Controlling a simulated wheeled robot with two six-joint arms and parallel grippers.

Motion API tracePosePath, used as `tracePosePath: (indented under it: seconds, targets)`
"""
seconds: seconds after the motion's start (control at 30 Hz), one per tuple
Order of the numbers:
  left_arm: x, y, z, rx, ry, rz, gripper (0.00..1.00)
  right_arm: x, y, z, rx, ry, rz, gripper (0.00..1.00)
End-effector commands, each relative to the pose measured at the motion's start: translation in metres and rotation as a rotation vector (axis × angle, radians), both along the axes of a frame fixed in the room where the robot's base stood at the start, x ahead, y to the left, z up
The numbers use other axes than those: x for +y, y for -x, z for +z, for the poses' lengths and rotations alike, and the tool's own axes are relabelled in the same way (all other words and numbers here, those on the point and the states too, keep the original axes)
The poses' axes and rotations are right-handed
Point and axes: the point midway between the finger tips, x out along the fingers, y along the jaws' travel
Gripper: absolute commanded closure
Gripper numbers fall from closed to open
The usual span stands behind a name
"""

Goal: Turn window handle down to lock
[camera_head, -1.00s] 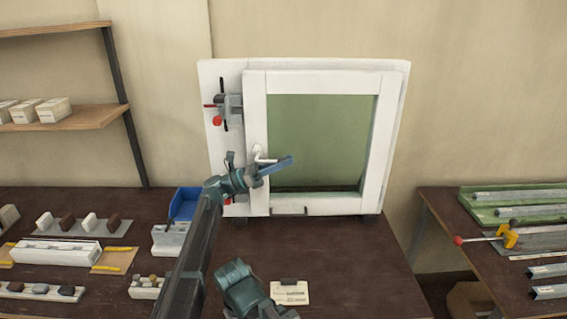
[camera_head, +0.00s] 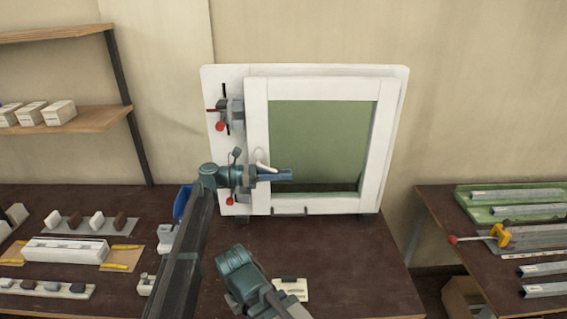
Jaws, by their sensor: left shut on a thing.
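The white window frame (camera_head: 257,120) with a green-tinted pane (camera_head: 320,140) stands upright on the bench. Its white handle (camera_head: 262,158) is on the left side of the sash and slants down to the right. My left gripper (camera_head: 276,175) is shut on the handle's lower part, with its fingers pointing right across the sash. The fingers hide the handle's end. My right gripper does not show.
Clamps with red knobs (camera_head: 221,126) sit on the frame's left edge. A blue bin (camera_head: 183,202) and small blocks (camera_head: 97,220) are on the left of the bench (camera_head: 350,265). A card (camera_head: 291,288) lies in front. A side table (camera_head: 455,225) stands right.

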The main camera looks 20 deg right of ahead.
Motion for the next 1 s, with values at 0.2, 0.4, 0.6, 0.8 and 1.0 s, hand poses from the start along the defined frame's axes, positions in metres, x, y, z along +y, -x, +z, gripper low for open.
tracePosePath:
  seconds: [0.2, 0.4, 0.6, 0.8, 1.0]
  targets:
    - [0.005, -0.002, -0.004, -0.033, -0.115, 0.002, 1.00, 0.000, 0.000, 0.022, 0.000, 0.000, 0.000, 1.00]
    - [0.007, -0.003, -0.010, -0.051, -0.178, 0.002, 1.00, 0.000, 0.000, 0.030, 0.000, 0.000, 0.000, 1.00]
    - [0.009, -0.004, -0.013, -0.058, -0.202, 0.003, 1.00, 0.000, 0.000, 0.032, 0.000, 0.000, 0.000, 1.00]
    - [0.009, -0.004, -0.014, -0.059, -0.204, 0.002, 1.00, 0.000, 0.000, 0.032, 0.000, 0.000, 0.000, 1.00]
    - [0.008, -0.004, -0.014, -0.060, -0.204, 0.002, 0.63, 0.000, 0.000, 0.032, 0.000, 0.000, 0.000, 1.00]
